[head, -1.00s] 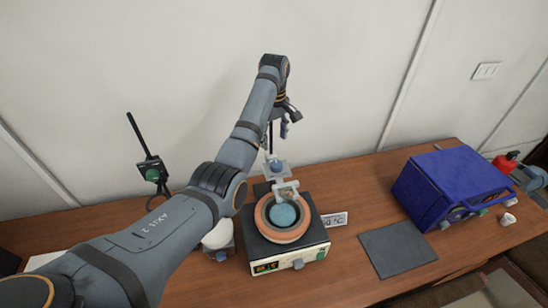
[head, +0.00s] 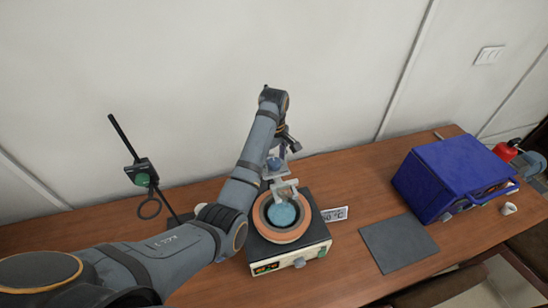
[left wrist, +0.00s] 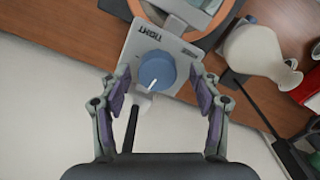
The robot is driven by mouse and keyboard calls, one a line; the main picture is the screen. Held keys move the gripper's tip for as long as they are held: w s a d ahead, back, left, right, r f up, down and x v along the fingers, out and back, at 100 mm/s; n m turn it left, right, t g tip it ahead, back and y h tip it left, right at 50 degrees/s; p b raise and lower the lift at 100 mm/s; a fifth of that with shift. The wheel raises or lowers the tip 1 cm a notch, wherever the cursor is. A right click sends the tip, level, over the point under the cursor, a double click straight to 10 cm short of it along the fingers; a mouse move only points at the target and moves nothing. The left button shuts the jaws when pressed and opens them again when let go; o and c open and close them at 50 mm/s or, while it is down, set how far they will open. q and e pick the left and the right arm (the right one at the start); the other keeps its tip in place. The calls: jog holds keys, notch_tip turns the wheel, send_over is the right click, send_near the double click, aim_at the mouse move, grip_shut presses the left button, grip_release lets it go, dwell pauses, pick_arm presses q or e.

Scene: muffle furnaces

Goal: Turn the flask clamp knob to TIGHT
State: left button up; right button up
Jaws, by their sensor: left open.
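The flask clamp (left wrist: 135,48) is a grey block with a round blue knob (left wrist: 156,72). The word TIGHT is readable on the block beyond the knob; a smaller label to its right is illegible. The knob's white pointer line points toward the lower left in the left wrist view, away from TIGHT. My left gripper (left wrist: 162,82) is open, with one finger on each side of the knob and gaps between. In the head view the knob (head: 274,162) sits behind the round flask (head: 282,214), just below my left gripper (head: 286,148). My right gripper is out of view.
The flask sits in an orange-rimmed heater (head: 262,232) with a control panel. A blue furnace (head: 452,180) and a dark mat (head: 397,243) are at the right. A black rod stand with a green knob (head: 143,179) stands at the left. A pale vessel (left wrist: 255,50) lies near the clamp.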

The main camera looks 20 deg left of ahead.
pick_arm(q)
jog(key=shift+w+f, duration=0.1)
jog(key=shift+w, duration=0.1)
jog(key=c, duration=1.1)
jog(key=shift+c, duration=0.2)
jog(key=shift+m, duration=0.3)
jog(key=m, duration=0.3)
jog(key=shift+m, duration=0.3)
jog(key=m, duration=0.3)
jog(key=shift+m, duration=0.4)
jog(key=m, duration=0.4)
jog(key=shift+m, duration=1.8)
